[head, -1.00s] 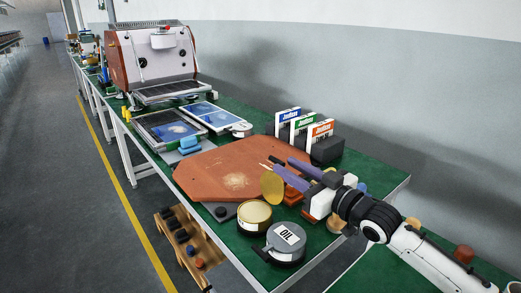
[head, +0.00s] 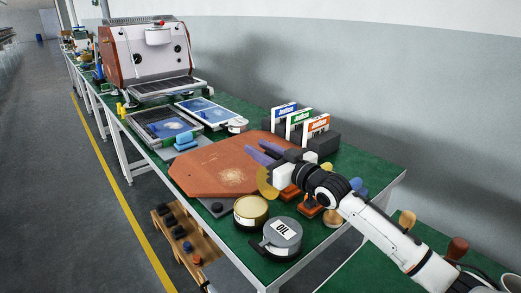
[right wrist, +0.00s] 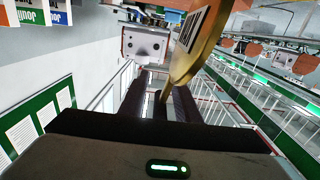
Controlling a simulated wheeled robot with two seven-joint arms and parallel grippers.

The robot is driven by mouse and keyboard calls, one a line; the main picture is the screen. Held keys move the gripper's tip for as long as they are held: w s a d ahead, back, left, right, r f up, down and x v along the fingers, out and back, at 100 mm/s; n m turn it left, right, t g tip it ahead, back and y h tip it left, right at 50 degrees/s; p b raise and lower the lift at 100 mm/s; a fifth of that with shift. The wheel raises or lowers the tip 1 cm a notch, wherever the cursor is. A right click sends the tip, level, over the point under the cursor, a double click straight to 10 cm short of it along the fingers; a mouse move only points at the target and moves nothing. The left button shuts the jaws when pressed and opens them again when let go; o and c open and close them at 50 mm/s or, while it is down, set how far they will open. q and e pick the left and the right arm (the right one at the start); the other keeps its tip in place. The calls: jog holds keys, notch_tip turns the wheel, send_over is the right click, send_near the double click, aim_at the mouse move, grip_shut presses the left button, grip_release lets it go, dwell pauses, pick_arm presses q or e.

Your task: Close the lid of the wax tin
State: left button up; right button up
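The wax tin (head: 251,211) is a round gold tin near the table's front edge in the head view. Its gold lid (head: 264,185) stands steeply upright at the tin's far right side. My right gripper (head: 256,153) is behind the tin, over the board, fingers apart and pointing left. Its body hides the right part of the lid. In the right wrist view the lid (right wrist: 205,45) rises nearly edge-on, its lower end across the gap between the dark fingers (right wrist: 164,100). I cannot tell whether they touch. My left gripper is not in view.
A grey tin marked OIL (head: 283,238) stands close to the wax tin's right. A brown board (head: 205,178) lies behind. Orange-based tools (head: 312,204) sit under my right arm. Boxes (head: 316,127) and the espresso machine (head: 145,58) stand farther back.

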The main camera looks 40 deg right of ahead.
grip_shut()
pick_arm(q)
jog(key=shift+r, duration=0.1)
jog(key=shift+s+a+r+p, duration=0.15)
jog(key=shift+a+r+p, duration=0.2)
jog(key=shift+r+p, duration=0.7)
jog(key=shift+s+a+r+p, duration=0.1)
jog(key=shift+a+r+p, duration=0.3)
jog(key=shift+p, duration=1.15)
pick_arm(e)
jog(key=a+n, duration=0.7)
jog(key=shift+s+a+f, duration=0.3)
jog(key=shift+a+f, duration=0.05)
jog(key=shift+f, duration=0.1)
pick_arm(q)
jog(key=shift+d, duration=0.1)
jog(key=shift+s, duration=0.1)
